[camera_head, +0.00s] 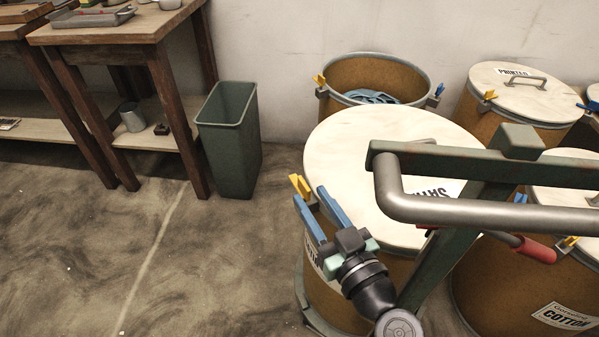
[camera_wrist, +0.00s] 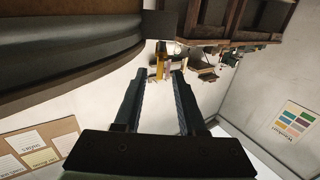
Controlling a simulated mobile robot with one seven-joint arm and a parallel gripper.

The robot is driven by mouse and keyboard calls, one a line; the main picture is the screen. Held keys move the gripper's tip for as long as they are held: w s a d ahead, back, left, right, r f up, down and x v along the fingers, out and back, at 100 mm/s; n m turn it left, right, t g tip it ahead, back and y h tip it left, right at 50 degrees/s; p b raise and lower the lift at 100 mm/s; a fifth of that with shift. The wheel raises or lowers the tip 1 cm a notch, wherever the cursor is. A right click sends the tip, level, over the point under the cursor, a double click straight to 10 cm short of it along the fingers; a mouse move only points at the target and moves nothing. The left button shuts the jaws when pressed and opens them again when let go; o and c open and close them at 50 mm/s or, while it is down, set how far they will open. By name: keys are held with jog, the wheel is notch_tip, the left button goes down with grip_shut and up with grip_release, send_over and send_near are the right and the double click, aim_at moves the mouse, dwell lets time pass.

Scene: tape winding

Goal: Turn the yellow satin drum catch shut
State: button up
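The satin drum (camera_head: 325,290) is brown with a pale lid (camera_head: 370,150) lettered "SATIN", partly hidden by my arm and a metal handle. Its yellow catch (camera_head: 300,186) sits at the rim on the left side. My gripper (camera_head: 310,196) has two blue fingers, spread apart with the tips close to the catch.
An open drum (camera_head: 375,75) with blue cloth stands behind, a "PRINTED" drum (camera_head: 500,125) at back right, and a "COTTON" drum (camera_head: 500,280) at lower right. A green bin (camera_head: 230,150) and wooden bench (camera_head: 120,30) stand left. The floor at lower left is clear.

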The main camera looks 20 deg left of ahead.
aim_at(299, 178)
jog(key=b+x, duration=0.1)
jog(key=x, duration=0.6)
jog(key=shift+w+a, duration=0.15)
grip_shut()
